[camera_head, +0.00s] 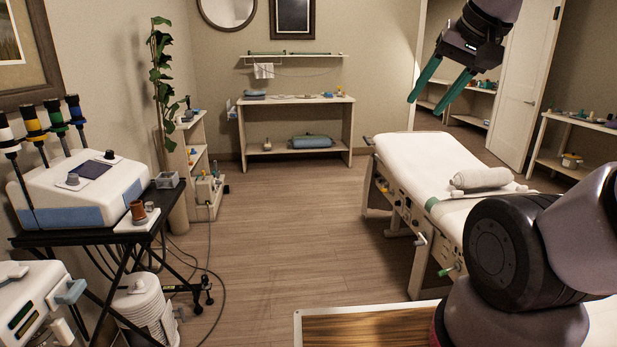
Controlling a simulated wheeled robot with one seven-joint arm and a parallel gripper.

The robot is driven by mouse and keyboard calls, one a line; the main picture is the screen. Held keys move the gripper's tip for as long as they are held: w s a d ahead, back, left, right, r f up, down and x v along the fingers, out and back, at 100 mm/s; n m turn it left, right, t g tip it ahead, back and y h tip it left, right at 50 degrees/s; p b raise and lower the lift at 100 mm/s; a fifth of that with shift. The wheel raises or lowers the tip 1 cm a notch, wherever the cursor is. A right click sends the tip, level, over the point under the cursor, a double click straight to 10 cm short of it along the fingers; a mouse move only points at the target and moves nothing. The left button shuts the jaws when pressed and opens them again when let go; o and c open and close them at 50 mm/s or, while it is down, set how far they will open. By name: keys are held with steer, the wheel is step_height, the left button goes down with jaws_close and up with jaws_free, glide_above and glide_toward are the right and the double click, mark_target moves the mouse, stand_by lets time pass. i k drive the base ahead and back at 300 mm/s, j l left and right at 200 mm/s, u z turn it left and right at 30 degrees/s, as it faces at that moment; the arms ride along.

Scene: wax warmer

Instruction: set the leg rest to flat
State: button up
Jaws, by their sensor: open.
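The treatment bed (412,158) stands at the right with a white padded top, and a rolled towel (481,178) lies across it. Its far section looks slightly raised or level; I cannot tell its exact angle. Along the bed's left side are small knobs and levers, among them a green-tipped lever (446,271) and a pale handle (421,240). I cannot tell which one belongs to the leg rest. My gripper (426,105) is high at the upper right, above and beyond the bed, with its green fingers apart and empty. My arm hides the bed's near right part.
At the left, a black stand (90,230) carries a white machine (85,185); a white bucket (143,308) and cables are below. A wooden-topped surface (365,328) lies at the front. The floor (290,230) between is clear. A bench (295,110) stands against the back wall.

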mark_target(402, 153)
steer(key=i, duration=4.25)
steer(key=i+z, duration=0.25)
steer(key=i+j+z, duration=0.15)
steer(key=i+z, duration=0.15)
steer(key=i, duration=0.1)
